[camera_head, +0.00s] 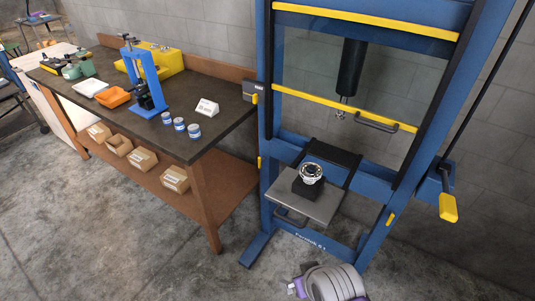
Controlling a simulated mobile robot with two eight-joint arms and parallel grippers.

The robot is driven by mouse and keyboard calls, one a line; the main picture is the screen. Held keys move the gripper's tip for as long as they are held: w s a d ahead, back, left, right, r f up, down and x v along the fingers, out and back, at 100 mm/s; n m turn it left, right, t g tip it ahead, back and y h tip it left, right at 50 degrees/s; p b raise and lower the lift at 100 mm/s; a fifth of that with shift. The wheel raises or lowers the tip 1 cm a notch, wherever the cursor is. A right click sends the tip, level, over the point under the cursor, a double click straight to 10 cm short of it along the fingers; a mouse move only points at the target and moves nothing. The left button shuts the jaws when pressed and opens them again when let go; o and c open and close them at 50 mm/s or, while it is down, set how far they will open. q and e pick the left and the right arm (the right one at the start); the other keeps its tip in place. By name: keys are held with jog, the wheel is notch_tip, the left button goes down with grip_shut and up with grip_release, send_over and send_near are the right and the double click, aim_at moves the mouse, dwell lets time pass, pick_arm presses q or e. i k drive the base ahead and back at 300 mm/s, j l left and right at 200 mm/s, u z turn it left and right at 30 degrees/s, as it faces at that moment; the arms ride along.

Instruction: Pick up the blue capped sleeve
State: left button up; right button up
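No part that I can clearly identify as the blue capped sleeve shows in the head view. Three small round cans with blue and pale bands, a left one (167,118), a middle one (179,124) and a right one (194,131), stand in a row near the front edge of the workbench. A round silver metal part (311,173) rests on a black block (306,188) on the press plate; it looks like a bearing or gear.
The dark-topped workbench (120,117) holds a blue hand press (146,72), an orange tray (114,97), a yellow case (168,62) and a white card (207,107). Cardboard boxes sit on its lower shelf. A tall blue press frame (265,100) stands to the right.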

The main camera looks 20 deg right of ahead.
aim_at(193, 129)
jog(key=i+j+u, duration=0.3)
jog(key=i, duration=0.45)
jog(key=i+u, duration=0.3)
jog(key=i, duration=0.45)
